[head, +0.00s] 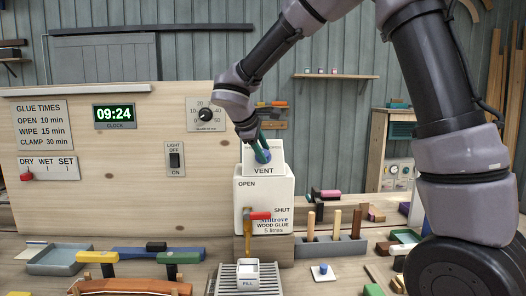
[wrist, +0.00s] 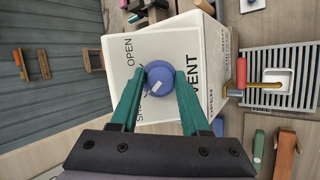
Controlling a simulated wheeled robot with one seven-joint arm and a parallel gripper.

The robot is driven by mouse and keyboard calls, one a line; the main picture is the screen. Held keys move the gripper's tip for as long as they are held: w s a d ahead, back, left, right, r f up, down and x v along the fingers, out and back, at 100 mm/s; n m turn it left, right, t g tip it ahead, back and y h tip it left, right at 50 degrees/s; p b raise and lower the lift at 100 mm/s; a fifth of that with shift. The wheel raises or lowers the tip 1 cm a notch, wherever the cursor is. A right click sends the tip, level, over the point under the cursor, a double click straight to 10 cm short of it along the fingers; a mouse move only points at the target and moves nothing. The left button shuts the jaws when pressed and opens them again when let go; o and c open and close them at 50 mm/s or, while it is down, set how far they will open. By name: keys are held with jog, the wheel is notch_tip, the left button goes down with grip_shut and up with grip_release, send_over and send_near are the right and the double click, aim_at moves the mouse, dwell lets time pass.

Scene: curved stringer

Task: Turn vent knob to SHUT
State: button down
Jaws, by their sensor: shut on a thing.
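The blue vent knob (head: 263,156) sits on the white VENT plate (head: 263,170) on top of the white glue container (head: 264,190). In the wrist view the knob (wrist: 159,76) shows a small white mark on its lower side. The OPEN label is to its upper left. Letters starting with SH show to its lower left, partly hidden by the knob and a finger. My gripper (wrist: 158,84) has its two teal fingers either side of the knob, shut on it. In the head view my gripper (head: 260,148) reaches down to the knob from behind and above.
A tap with a red handle (head: 260,215) is on the container's front, above a white FILL cup (head: 248,271) on a slatted tray. A rack of wooden-handled tools (head: 334,245) stands to the right. A light switch (head: 175,160) and dial (head: 205,114) are on the panel to the left.

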dwell(0.4)
jog(key=shift+c, duration=1.9)
grip_release()
jog(key=v, duration=1)
jog(key=shift+s+a+r, duration=0.15)
jog(key=shift+s+r, duration=0.1)
jog(key=shift+r, duration=0.05)
jog(key=s+d+m+y, duration=0.3)
jog(key=s+d+m, duration=0.5)
jog(key=d, duration=0.4)
jog(key=s+d+m+y, duration=0.3)
jog(key=s+d+m, duration=0.6)
jog(key=d, duration=0.3)
jog(key=shift+s+d+m+y, duration=0.25)
jog(key=shift+m+y, duration=0.05)
jog(key=shift+m, duration=0.4)
